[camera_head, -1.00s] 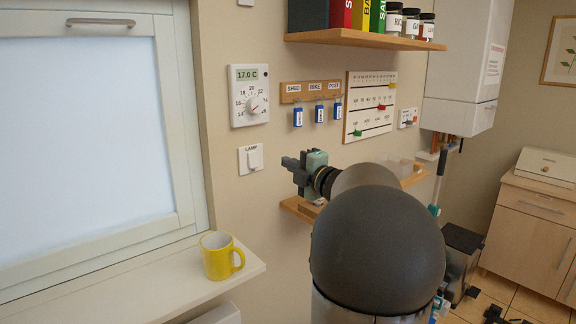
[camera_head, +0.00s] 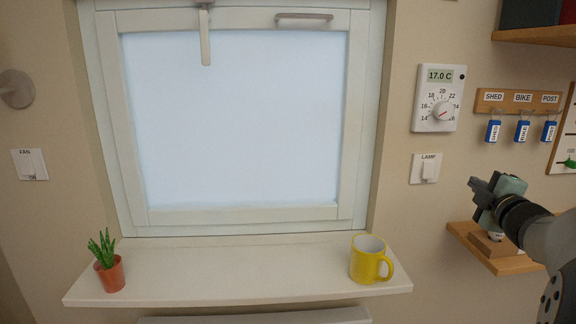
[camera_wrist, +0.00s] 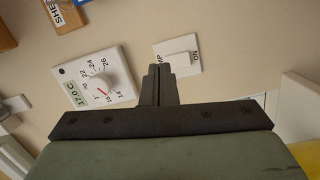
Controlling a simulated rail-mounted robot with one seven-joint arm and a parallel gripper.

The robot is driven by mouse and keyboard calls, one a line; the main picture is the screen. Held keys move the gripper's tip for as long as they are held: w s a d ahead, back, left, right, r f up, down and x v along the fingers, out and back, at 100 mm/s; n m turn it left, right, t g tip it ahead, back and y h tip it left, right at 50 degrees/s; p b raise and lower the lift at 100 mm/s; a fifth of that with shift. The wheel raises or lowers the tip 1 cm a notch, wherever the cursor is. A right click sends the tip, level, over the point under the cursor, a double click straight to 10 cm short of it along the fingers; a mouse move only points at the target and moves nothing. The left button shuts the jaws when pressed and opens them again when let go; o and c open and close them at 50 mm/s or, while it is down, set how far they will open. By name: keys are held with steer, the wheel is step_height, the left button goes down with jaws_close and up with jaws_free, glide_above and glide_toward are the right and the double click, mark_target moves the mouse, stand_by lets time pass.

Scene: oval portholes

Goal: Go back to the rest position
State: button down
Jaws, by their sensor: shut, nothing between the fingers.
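My gripper (camera_head: 474,185) is at the right of the head view, in front of the wall, a little right of and below the lamp switch (camera_head: 426,169). It is shut and empty. In the wrist view the two dark fingers (camera_wrist: 158,82) lie together, pointing towards the wall. The lamp switch (camera_wrist: 179,57) shows just beside the fingertips there. The thermostat (camera_wrist: 95,80) with its dial is to their left. My arm reaches in from the right edge of the head view.
A yellow mug (camera_head: 366,261) and a potted plant (camera_head: 110,272) stand on the windowsill (camera_head: 240,268). A wooden shelf (camera_head: 518,264) is behind and below my gripper. Key hooks (camera_head: 518,101) hang above it. A fan switch (camera_head: 30,164) is on the left wall.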

steer(key=s+a+f+m+g+h, duration=0.1)
steer(key=s+a+f+m+g, duration=0.4)
steer(key=a+f, duration=0.3)
steer(key=s+a+f+m+g, duration=0.35)
steer(key=a+f+m, duration=0.25)
steer(key=a+f, duration=0.3)
steer(key=s+a+f+m+g+y, duration=0.1)
steer(key=s+a+f+g+y, duration=0.1)
steer(key=s+a+f+g, duration=0.2)
steer(key=s+a+f+m+g+y, duration=0.1)
steer(key=s+a+f+g, duration=0.4)
steer(key=s+a, duration=0.5)
steer(key=s, duration=0.5)
steer(key=shift+a+f+m+y, duration=0.2)
steer(key=shift+a+m+y, duration=0.1)
steer(key=shift+m+y, duration=0.1)
